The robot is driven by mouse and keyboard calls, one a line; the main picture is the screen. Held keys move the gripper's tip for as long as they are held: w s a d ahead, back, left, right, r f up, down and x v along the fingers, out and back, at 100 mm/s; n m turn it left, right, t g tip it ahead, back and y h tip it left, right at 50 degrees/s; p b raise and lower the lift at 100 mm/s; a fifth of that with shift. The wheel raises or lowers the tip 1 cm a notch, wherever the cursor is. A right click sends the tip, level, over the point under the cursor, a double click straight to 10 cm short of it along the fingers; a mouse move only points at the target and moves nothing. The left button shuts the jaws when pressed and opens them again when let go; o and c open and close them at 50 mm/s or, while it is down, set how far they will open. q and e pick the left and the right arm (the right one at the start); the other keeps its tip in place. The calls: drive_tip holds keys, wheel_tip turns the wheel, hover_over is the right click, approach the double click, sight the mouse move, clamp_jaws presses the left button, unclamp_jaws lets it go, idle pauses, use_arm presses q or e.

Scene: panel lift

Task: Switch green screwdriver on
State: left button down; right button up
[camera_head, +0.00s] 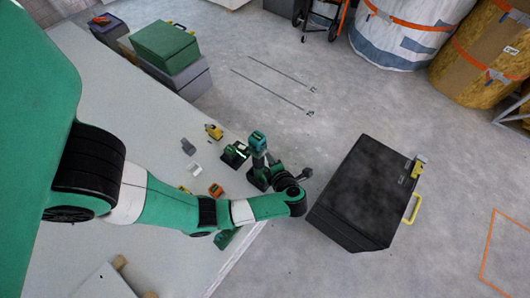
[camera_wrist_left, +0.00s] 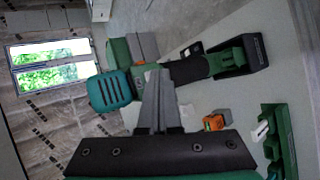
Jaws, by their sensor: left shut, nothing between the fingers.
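The green screwdriver (camera_head: 258,142) has a teal end and a dark body. It stands up near the table's right edge, with its lower part in a dark and green holder (camera_head: 258,182). In the left wrist view, its teal end (camera_wrist_left: 110,92) is left of the fingertips and its dark body (camera_wrist_left: 188,71) is right of them. My left gripper (camera_wrist_left: 156,72) is shut and empty, its fingertips overlapping the screwdriver's outline; I cannot tell whether they touch it. In the head view this gripper (camera_head: 274,168) is close beside the screwdriver, partly hidden by its wrist. My right gripper is not in view.
A green and black device (camera_head: 235,154) stands left of the screwdriver. An orange item (camera_head: 215,190), a yellow tool (camera_head: 213,131) and small pieces lie on the pale table (camera_head: 165,160). A large black case (camera_head: 365,195) stands to the right. Green and grey boxes (camera_head: 165,45) are at the back.

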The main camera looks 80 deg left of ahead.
use_arm(q)
drive_tip(key=shift+a, duration=0.1)
idle(0.5)
drive_tip(key=shift+w+d, duration=0.35)
drive_tip(key=shift+d, duration=0.05)
drive_tip(key=w+d+b, duration=0.2)
drive_tip(key=w+d, duration=0.2)
drive_tip(key=shift+d, duration=0.25)
idle(0.7)
